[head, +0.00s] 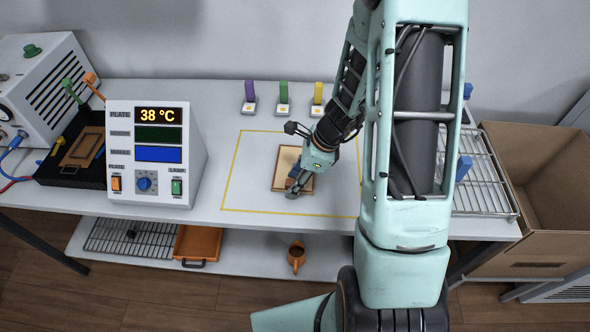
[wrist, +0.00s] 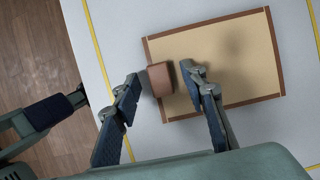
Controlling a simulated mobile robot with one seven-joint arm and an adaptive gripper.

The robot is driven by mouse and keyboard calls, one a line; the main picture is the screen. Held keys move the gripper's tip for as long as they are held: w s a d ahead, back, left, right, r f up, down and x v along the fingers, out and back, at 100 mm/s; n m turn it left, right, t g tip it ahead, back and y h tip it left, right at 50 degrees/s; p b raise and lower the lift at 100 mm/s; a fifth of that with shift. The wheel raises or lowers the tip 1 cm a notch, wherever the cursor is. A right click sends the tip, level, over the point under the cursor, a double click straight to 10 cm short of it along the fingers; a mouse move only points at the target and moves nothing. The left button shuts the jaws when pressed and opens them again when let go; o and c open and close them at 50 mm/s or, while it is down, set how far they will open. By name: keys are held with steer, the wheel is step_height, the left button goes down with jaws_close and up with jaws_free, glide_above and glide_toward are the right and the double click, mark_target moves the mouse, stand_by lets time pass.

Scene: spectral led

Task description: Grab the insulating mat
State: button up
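The insulating mat (head: 283,160) is a cream rectangle with a brown border. It lies flat on the white table inside a yellow taped outline. In the wrist view the mat (wrist: 225,60) has a raised brown tab (wrist: 161,79) at its left edge. My gripper (head: 297,183) is over the mat's near part in the head view and hides some of it. In the wrist view my gripper (wrist: 160,73) is open, with one finger on each side of the tab. The right finger appears close to the tab; a gap shows on the left. Contact cannot be told.
A control box (head: 158,150) reading 38 °C stands left of the outline, beside a black tray (head: 68,180). Purple, green and yellow-topped holders (head: 283,100) stand behind. A wire rack (head: 485,185) and cardboard box (head: 545,190) are at right. An orange mug (head: 296,257) sits on the lower shelf.

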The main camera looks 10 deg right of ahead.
steer(key=shift+c, duration=0.2)
jaws_close()
steer(key=shift+r, duration=0.1)
